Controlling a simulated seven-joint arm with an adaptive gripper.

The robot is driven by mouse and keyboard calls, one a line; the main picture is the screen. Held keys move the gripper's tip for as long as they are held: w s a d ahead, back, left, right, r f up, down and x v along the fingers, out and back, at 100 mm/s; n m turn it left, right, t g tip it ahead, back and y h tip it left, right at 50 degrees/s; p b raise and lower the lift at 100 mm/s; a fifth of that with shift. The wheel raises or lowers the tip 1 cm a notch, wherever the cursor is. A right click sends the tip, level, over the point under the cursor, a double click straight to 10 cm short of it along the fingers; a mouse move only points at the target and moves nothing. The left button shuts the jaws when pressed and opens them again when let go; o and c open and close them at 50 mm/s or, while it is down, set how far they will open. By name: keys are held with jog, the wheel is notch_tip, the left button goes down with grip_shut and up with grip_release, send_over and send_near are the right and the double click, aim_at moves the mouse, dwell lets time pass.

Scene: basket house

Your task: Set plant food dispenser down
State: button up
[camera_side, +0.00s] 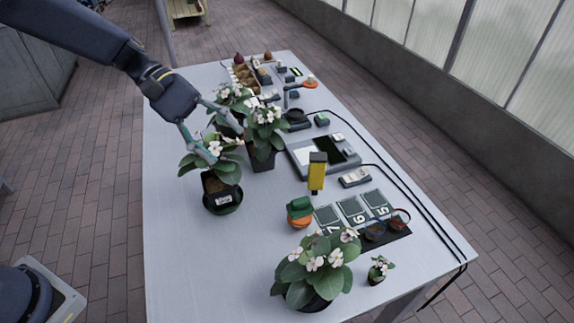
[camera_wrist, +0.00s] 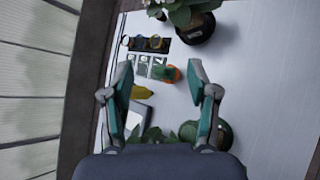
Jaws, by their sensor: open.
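No item is labelled as the plant food dispenser. A small green-and-orange container (camera_side: 300,212) rests on the table beside the numbered cards; in the wrist view it (camera_wrist: 168,74) shows between my fingertips, but well beyond them. I cannot tell which is the dispenser. My gripper (camera_side: 222,138) is open, with nothing visibly held. It is above the potted plants at the table's left side; its spread fingers also show in the wrist view (camera_wrist: 160,72).
A labelled flowering pot (camera_side: 222,186) on a green saucer is just below my gripper, with more plants behind. A large plant (camera_side: 318,268) stands at the front. Numbered cards (camera_side: 352,210), a scale (camera_side: 318,152) and cables line the right side. The table's front left (camera_side: 200,265) is clear.

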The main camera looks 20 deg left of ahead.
jog(key=s+a+r+m+t+y, duration=0.3)
jog(key=s+a+m+y, duration=0.1)
jog(key=s+a, duration=0.4)
jog(key=s+a+r+m+t+y, duration=0.3)
jog(key=s+a+m+y, duration=0.2)
jog(key=s+a+y, duration=0.2)
jog(key=shift+s+a+r+m, duration=0.2)
jog(key=shift+s+a+m, duration=0.1)
jog(key=shift+s+a, duration=0.55)
jog(key=shift+o, duration=0.3)
jog(key=shift+s+d, duration=0.15)
